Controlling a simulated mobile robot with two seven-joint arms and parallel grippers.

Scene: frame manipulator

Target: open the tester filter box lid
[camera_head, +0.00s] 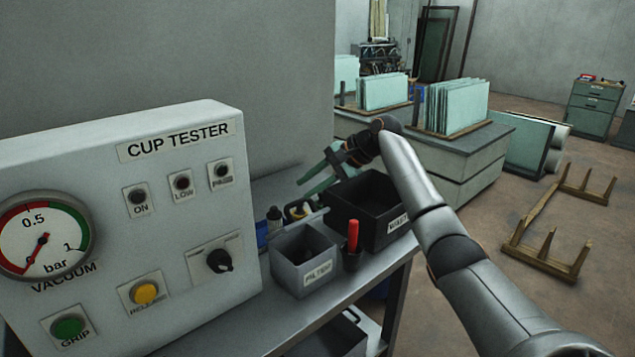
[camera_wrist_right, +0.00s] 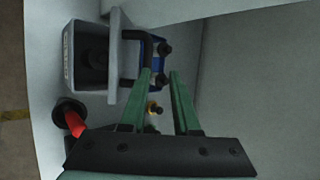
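The small grey filter box (camera_head: 287,275) stands on the bench beside the tester panel, and its dark inside shows. A grey flap that looks like its lid (camera_head: 309,219) stands raised along its back edge. In the right wrist view the box (camera_wrist_right: 72,82) is at upper left, with the lid (camera_wrist_right: 120,50) upright at its right side. My right gripper (camera_head: 307,187) is above and behind the box, with its green fingers apart and nothing between them. Its fingers (camera_wrist_right: 162,75) also show in the wrist view, apart from the lid. My left gripper is out of view.
The cup tester panel (camera_head: 90,200) fills the left. A black bin (camera_head: 345,222) sits right of the filter box. A red-handled tool (camera_head: 353,238) stands in a holder close by. Open floor lies right.

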